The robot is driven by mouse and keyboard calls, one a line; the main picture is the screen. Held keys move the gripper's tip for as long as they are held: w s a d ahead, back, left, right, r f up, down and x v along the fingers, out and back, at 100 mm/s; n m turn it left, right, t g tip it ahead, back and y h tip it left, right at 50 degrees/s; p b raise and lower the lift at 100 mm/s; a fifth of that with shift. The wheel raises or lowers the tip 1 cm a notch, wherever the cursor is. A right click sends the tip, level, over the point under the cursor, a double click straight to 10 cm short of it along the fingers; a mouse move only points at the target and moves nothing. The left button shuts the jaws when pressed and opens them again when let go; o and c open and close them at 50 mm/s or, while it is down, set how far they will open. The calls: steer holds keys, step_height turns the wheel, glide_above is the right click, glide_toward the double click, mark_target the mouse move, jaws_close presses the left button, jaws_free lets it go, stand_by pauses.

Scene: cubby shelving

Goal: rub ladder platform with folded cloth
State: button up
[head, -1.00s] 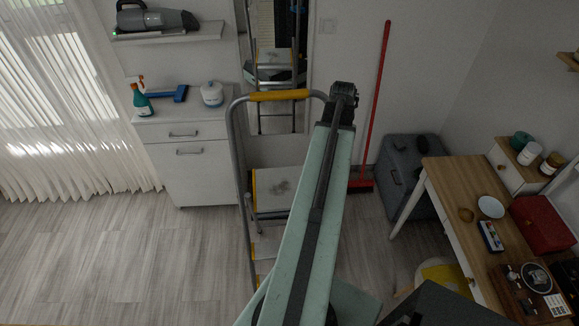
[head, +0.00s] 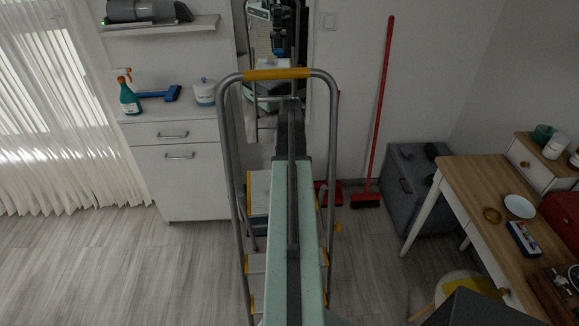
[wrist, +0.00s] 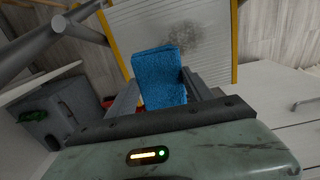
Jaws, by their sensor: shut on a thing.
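My gripper (wrist: 160,92) is shut on the blue folded cloth (wrist: 158,70) in the wrist view. The ladder platform (wrist: 215,62) shows just beyond the cloth, pale and ribbed with yellow side edges. A dark grey smudge lies on it, close to the cloth's far edge. I cannot tell whether the cloth touches the platform. In the head view only the left part of the platform (head: 258,192) shows; my arm hides the rest, and the gripper and cloth are hidden directly.
The ladder's grey rails and yellow top bar (head: 277,74) surround my arm. A white cabinet (head: 180,185) stands left, a mirror (head: 262,110) behind. A red broom (head: 383,110), dark grey case (head: 405,190) and wooden desk (head: 470,200) are right. Floor at left is clear.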

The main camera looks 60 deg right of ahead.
steer(key=shift+w+f+b, duration=0.1)
steer(key=shift+f+b, duration=2.7)
steer(key=shift+f, duration=0.15)
steer(key=shift+a+f+b, duration=0.1)
steer(key=shift+f+b, duration=0.95)
steer(key=shift+w+a+r, duration=0.1)
steer(key=shift+w+a, duration=0.45)
steer(key=shift+w, duration=0.2)
steer(key=shift+w+a+r, duration=0.1)
steer(key=shift+w+a, duration=0.45)
steer(key=shift+w, duration=0.15)
steer(key=shift+w+a+f, duration=0.2)
steer(key=shift+w+a, duration=0.75)
steer(key=shift+w, duration=0.25)
steer(key=shift+w+a+r, duration=0.1)
steer(key=shift+w+a, duration=0.55)
steer(key=shift+w, duration=0.2)
steer(key=shift+w+a, duration=0.65)
steer(key=shift+w, duration=0.2)
steer(key=shift+s+d, duration=0.6)
steer(key=shift+s, duration=0.15)
steer(key=shift+s+d, duration=0.55)
steer(key=shift+s, duration=0.2)
steer(key=shift+s+d, duration=0.6)
steer(key=shift+s, duration=0.2)
steer(key=shift+s+d, duration=0.55)
steer(key=shift+s, duration=0.25)
